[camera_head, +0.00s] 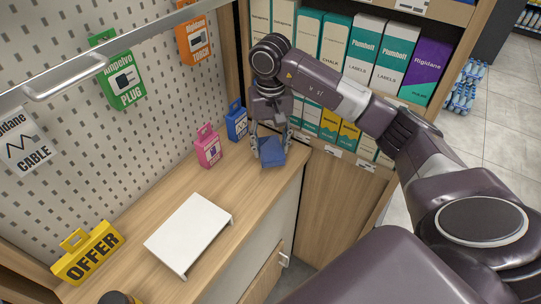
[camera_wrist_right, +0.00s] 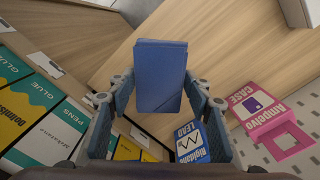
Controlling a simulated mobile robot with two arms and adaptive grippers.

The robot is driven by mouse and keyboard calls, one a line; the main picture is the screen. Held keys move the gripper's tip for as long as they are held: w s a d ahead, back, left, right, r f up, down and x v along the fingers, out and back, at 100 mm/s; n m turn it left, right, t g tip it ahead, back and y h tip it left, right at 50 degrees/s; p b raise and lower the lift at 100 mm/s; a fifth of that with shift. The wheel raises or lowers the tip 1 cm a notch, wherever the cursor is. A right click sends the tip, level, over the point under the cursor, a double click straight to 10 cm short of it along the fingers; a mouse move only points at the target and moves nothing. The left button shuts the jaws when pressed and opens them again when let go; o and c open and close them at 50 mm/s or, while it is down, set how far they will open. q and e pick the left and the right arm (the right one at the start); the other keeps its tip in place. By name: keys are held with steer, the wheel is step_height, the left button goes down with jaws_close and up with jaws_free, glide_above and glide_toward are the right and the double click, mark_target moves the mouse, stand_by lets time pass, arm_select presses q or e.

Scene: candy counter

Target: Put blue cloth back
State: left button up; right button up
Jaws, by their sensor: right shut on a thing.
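The blue cloth (camera_head: 272,152) looks like a folded blue block in the head view, at the back right end of the wooden counter. My right gripper (camera_head: 270,140) points down and is shut on it. In the right wrist view the blue cloth (camera_wrist_right: 161,75) sits between the two fingers of my right gripper (camera_wrist_right: 160,100), with the wood surface beyond. I cannot tell whether the cloth touches the counter. My left gripper is not in view.
A pink package (camera_head: 208,146) and a blue package (camera_head: 236,121) stand left of my gripper. A white low stand (camera_head: 189,234) and a yellow OFFER sign (camera_head: 87,252) are on the counter (camera_head: 150,204). Shelves of boxes (camera_head: 364,50) stand behind. Mid-counter has bare wood.

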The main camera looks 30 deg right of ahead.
mark_target(270, 157)
step_height(270, 157, down, 4)
steer(key=shift+f+p, duration=0.25)
steer(key=shift+p, duration=0.25)
steer(key=shift+f, duration=0.3)
steer(key=shift+f, duration=0.1)
steer(key=shift+f+b, duration=0.1)
steer(key=shift+b, duration=0.2)
steer(key=o, duration=1)
